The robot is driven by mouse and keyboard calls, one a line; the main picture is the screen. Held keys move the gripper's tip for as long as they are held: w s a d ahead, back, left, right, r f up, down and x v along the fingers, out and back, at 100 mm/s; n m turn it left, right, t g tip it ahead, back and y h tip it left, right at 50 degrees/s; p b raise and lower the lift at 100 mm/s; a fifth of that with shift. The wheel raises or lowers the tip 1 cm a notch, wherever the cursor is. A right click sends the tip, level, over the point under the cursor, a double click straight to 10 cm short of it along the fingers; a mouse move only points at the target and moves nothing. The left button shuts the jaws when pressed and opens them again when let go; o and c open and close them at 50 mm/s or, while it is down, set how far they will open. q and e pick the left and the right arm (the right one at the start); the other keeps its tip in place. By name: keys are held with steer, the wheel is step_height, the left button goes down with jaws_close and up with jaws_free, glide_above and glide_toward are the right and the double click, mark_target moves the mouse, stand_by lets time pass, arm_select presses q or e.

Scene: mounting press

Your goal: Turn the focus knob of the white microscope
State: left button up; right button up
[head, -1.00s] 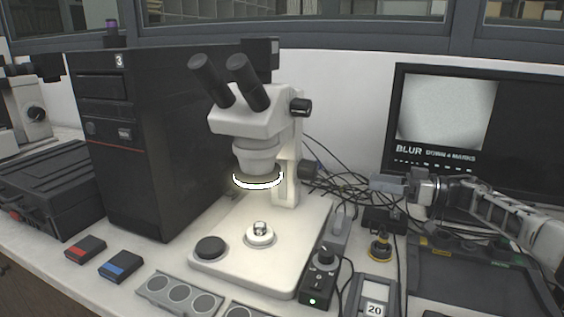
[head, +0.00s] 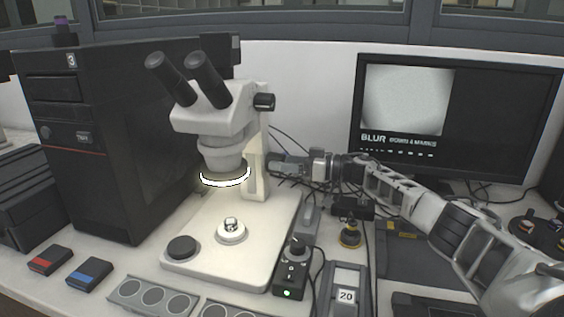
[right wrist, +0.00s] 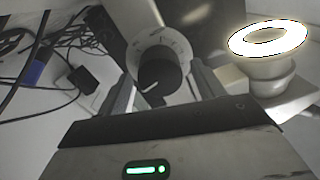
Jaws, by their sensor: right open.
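The white microscope (head: 217,122) stands on its pale base with its ring light lit. Its black focus knob (right wrist: 160,76), with a white pointer line and a marked pale dial behind it, shows in the right wrist view. My right gripper (right wrist: 162,92) is open, with one finger on each side of the knob; whether the fingers touch it I cannot tell. In the head view my right gripper (head: 279,165) is at the right side of the microscope's column and hides most of the knob. My left gripper is not in view.
A monitor (head: 500,110) at the back right shows a grey picture and the word BLUR. A black computer tower (head: 110,150) stands to the left. A light control box (head: 291,268) is by the base's right edge. Cables (right wrist: 60,45) hang behind the column.

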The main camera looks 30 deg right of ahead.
steer(key=shift+w+a, duration=0.3)
steer(key=c, duration=1)
